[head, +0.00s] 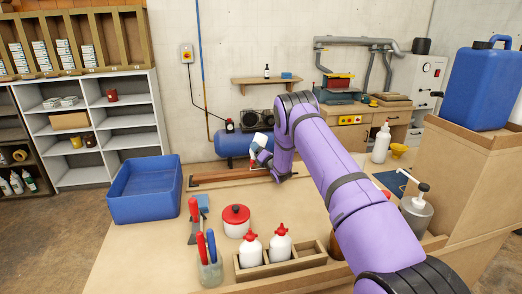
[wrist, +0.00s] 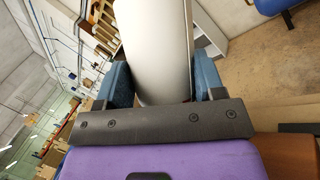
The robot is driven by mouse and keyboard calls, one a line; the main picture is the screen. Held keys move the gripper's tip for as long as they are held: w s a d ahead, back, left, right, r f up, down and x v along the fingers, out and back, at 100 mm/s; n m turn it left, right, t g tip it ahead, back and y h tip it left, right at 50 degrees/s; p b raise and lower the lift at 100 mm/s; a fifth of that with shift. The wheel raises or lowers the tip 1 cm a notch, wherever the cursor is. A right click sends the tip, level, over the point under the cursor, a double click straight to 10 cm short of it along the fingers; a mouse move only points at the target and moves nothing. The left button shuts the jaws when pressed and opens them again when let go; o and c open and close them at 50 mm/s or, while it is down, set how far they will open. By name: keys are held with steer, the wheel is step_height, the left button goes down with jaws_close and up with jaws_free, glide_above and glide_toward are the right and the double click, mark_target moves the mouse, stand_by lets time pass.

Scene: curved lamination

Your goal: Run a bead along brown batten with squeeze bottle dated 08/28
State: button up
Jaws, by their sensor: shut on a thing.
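My gripper (head: 262,153) is at the far side of the bench, shut on a white squeeze bottle (head: 260,139). In the wrist view the bottle (wrist: 155,45) is a pale cylinder between two blue-grey fingers. It looks tilted in the head view, and its red tip seems to point down. No date is readable on it. The brown batten (head: 222,177) lies across the far part of the bench, just below and left of my gripper. My arm hides the right side of this area. I cannot tell whether the tip touches the batten.
A blue bin (head: 145,192) stands at the bench's left. A red-lidded pot (head: 236,218), a jar of tools (head: 209,268) and a wooden rack (head: 285,267) with two white bottles (head: 280,243) stand in front. A pump bottle (head: 416,214) is at right.

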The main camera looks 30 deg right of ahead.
steer(key=shift+w+a, duration=0.15)
steer(key=shift+a, duration=0.2)
steer(key=shift+a, duration=0.15)
steer(key=shift+w+a, duration=0.25)
steer(key=shift+a, duration=0.65)
steer(key=shift+a, duration=0.15)
steer(key=shift+w+a, duration=0.3)
steer(key=shift+a, duration=0.5)
steer(key=shift+a, duration=0.1)
steer(key=shift+w+a, duration=0.25)
steer(key=shift+a, duration=0.55)
steer(key=shift+a, duration=0.2)
steer(key=shift+w+a, duration=0.3)
steer(key=shift+a, duration=0.5)
